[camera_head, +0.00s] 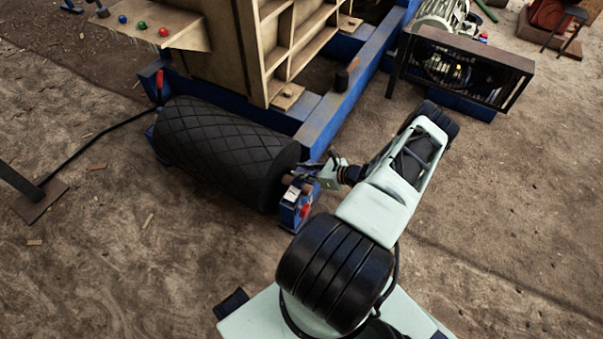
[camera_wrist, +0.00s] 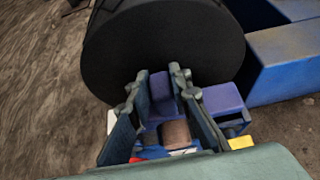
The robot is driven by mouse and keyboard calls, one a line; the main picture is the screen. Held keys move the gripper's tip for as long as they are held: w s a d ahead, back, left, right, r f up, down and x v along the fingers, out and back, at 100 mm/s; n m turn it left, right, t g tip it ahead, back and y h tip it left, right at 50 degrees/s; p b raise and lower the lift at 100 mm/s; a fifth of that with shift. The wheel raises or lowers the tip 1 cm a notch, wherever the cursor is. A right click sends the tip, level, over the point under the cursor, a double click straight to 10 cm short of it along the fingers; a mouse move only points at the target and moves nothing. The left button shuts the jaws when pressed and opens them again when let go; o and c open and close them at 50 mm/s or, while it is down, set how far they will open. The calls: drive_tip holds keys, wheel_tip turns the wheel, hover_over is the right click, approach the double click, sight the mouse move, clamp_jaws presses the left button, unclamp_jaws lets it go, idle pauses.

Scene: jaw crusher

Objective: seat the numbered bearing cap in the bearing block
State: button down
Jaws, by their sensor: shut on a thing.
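In the wrist view the two fingers of my gripper (camera_wrist: 158,88) stand on either side of a small blue-purple block, which looks like the bearing cap (camera_wrist: 160,84), and are shut on it. No number is readable on it. A brown shaft end (camera_wrist: 177,134) shows between the fingers, nearer the wrist. In the head view my gripper (camera_head: 312,172) is at the near end of the black roller, just above the blue bearing block (camera_head: 289,215). The cap cannot be made out there. Whether the cap touches the block cannot be told.
The black ribbed roller (camera_head: 215,145) lies beside my gripper, and its end face (camera_wrist: 160,45) fills the top of the wrist view. A blue frame beam (camera_head: 345,105) runs behind. A caged motor unit (camera_head: 460,70) stands at the upper right.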

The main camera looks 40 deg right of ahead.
drive_tip(key=shift+f, duration=1.2)
drive_tip(key=shift+a+f+b, duration=0.1)
drive_tip(key=shift+f+b, duration=0.1)
drive_tip(key=shift+b, duration=0.2)
drive_tip(key=c, duration=1.8)
unclamp_jaws()
drive_tip(key=shift+o, duration=0.2)
drive_tip(key=shift+r, duration=0.2)
drive_tip(key=p+v, duration=0.3)
drive_tip(key=v, duration=0.9)
drive_tip(key=shift+s, duration=0.1)
